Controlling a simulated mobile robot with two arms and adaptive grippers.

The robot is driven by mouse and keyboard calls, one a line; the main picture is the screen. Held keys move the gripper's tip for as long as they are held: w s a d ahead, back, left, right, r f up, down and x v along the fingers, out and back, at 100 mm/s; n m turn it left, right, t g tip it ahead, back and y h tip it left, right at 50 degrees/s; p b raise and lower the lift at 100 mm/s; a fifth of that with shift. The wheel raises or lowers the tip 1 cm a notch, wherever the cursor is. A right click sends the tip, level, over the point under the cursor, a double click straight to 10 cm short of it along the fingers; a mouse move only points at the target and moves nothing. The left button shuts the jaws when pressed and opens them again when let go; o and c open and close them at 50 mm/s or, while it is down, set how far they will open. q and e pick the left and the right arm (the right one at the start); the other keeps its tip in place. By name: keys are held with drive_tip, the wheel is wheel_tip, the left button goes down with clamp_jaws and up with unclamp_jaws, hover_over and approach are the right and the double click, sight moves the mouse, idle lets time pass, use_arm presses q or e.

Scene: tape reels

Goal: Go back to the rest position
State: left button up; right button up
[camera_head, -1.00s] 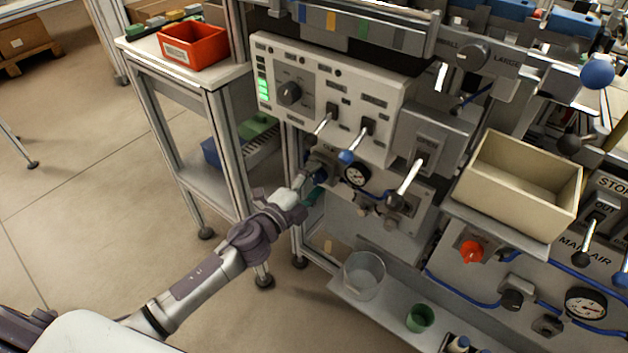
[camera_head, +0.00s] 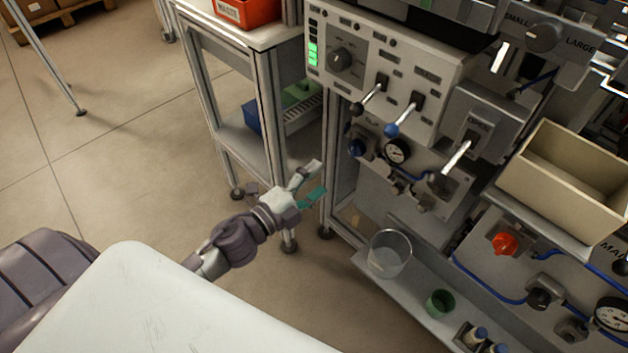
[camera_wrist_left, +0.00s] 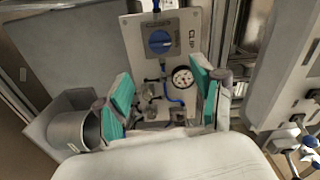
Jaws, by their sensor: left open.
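My left gripper (camera_head: 309,186) is open and empty in the head view, in free air before the frame of the machine. Its teal finger pads also show in the left wrist view (camera_wrist_left: 164,100), spread apart with nothing between them. Beyond them in that view are a blue knob (camera_wrist_left: 159,41) on a pale plate and a round gauge (camera_wrist_left: 182,77). In the head view the blue knob (camera_head: 357,147) and the gauge (camera_head: 397,151) sit below the lever panel, apart from the gripper. My right gripper is in neither view.
A control panel (camera_head: 440,68) with levers stands above the gripper. A clear beaker (camera_head: 389,253) and a green cup (camera_head: 439,303) stand on a low shelf (camera_head: 408,312). A cream bin (camera_head: 520,185) is at right. A side table (camera_head: 215,75) is behind.

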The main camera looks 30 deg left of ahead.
use_arm(q)
drive_tip(key=shift+s+a, duration=0.1)
drive_tip(key=shift+s, duration=0.15)
idle(0.3)
